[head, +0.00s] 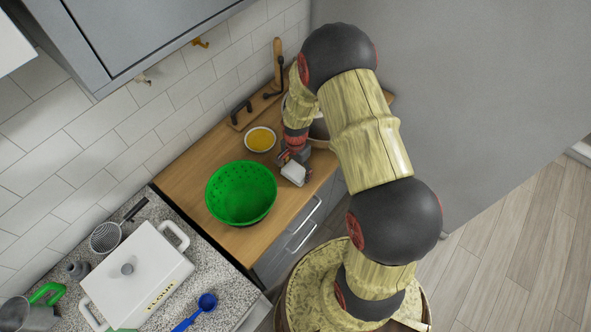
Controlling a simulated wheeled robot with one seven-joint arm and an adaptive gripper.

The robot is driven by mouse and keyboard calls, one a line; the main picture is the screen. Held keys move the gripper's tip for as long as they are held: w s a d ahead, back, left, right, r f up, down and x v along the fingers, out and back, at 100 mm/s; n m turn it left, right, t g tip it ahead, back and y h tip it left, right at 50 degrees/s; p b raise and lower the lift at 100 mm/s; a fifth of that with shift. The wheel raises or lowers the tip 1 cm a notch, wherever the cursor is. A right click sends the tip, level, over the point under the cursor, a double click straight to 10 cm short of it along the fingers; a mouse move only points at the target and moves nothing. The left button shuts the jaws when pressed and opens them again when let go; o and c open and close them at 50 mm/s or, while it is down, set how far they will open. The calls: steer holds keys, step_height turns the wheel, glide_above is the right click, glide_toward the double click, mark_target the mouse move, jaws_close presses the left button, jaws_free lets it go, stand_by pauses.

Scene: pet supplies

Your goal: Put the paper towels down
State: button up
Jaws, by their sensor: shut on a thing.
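My gripper (288,160) is over the right part of the wooden counter, at the end of my bent arm. A small white object (294,173), which looks like the paper towels, is at the gripper's front side, close to the counter's front edge. My gripper is shut on it. The fingers are small and partly hidden by the arm and the object. I cannot tell whether the paper towels touch the counter.
A green colander (241,193) stands left of my gripper on the wooden counter (190,180). A small bowl with yellow contents (260,139) is behind. A round pan or bowl (319,130) is partly hidden by my arm. A white lidded box (137,275) stands on the granite counter.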

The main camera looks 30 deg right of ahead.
steer(key=o, duration=1.1)
